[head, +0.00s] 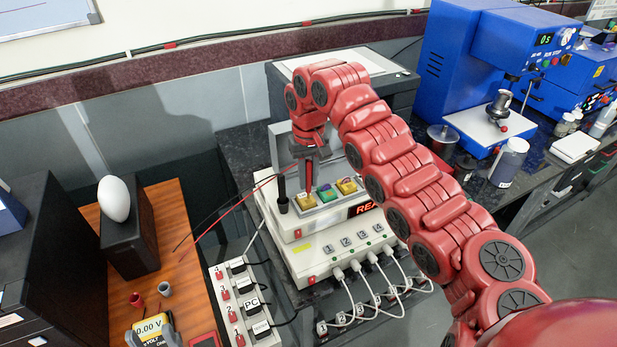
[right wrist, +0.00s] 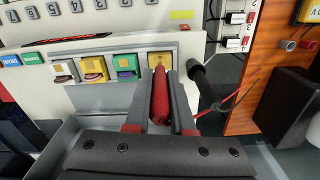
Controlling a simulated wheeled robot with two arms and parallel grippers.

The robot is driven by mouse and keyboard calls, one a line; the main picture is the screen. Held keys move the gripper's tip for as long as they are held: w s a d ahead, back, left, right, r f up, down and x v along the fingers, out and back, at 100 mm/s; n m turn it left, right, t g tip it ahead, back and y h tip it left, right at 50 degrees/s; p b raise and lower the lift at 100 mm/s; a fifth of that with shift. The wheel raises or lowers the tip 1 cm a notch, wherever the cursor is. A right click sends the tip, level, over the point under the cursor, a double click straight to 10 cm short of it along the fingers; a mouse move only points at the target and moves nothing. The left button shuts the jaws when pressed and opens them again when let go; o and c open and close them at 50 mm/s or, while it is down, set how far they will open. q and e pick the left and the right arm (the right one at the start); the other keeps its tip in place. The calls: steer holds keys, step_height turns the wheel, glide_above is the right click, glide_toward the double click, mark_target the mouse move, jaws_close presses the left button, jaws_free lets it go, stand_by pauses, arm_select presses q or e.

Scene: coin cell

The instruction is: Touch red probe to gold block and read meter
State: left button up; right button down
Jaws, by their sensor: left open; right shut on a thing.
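My right gripper (head: 309,178) is shut on the red probe (head: 309,172) and holds it over the left end of the block row. In the right wrist view the red probe (right wrist: 160,98) lies between the fingers (right wrist: 160,100), its tip at the gold block (right wrist: 160,60). The gold block also shows in the head view (head: 306,203), just below the tip. I cannot tell whether they touch. The yellow meter (head: 156,329) at the bottom left reads 0.00 V. A black probe (head: 283,192) stands left of the gripper. My left gripper is not in view.
Other coloured blocks (head: 326,194) stand close beside the gold one on the pale instrument (head: 300,232). Red and black leads run left from there. A power strip (head: 240,300) and white cables lie in front. A black box with a white egg-shaped object (head: 114,199) stands left.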

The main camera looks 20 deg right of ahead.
mark_target(308, 161)
steer(key=shift+f+b, duration=0.45)
steer(key=shift+f, duration=0.15)
stand_by(0.3)
steer(key=shift+r, duration=0.15)
stand_by(0.5)
steer(key=shift+r+p, duration=2.7)
steer(key=shift+r, duration=0.7)
steer(key=shift+w+a, duration=0.1)
